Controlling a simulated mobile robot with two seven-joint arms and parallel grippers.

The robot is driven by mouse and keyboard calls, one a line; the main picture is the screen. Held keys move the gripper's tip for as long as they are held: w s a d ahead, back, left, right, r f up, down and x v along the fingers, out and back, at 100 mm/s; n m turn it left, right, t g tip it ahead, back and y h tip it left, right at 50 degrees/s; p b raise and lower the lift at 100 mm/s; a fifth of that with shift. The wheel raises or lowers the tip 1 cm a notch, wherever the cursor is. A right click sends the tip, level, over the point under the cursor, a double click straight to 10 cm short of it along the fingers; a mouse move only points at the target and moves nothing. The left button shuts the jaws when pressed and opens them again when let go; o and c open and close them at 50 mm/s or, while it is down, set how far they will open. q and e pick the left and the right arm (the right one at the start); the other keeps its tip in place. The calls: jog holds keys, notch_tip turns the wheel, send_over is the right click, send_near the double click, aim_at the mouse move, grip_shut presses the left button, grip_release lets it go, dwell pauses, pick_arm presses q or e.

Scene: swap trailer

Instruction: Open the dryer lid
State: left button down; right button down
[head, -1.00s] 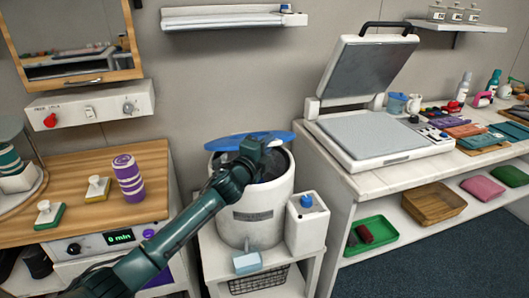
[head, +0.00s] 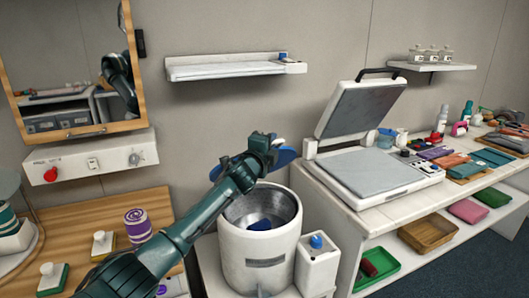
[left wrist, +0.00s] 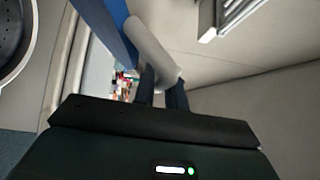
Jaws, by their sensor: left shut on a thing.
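The dryer (head: 243,247) is a white round tub with a metal drum in the head view. Its blue lid (head: 287,156) stands raised above the rim, partly hidden behind my left gripper (head: 268,145). The drum mouth is uncovered, and a dark blue thing (head: 258,225) lies inside. The blue lid edge (left wrist: 117,25) shows beside the handle. My right gripper is not in view.
A white container with a blue cap (head: 318,262) stands right of the dryer. An open heat press (head: 370,175) is on the right counter. A wooden mirror cabinet (head: 60,132) and a shelf (head: 235,68) are on the wall behind. A striped purple roll (head: 138,225) stands left.

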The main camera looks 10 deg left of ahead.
pick_arm(q)
jog(key=shift+w+a+r, duration=0.55)
jog(key=shift+w+r, duration=0.2)
jog(key=shift+r, duration=0.05)
jog(key=c, duration=1.5)
grip_release()
jog(key=shift+o, duration=0.2)
jog(key=shift+s+f, duration=0.1)
jog(key=s+a, duration=0.2)
jog(key=s, duration=1)
jog(key=shift+s+a+f, duration=0.15)
jog(key=shift+s+a, duration=0.05)
jog(key=shift+s, duration=0.2)
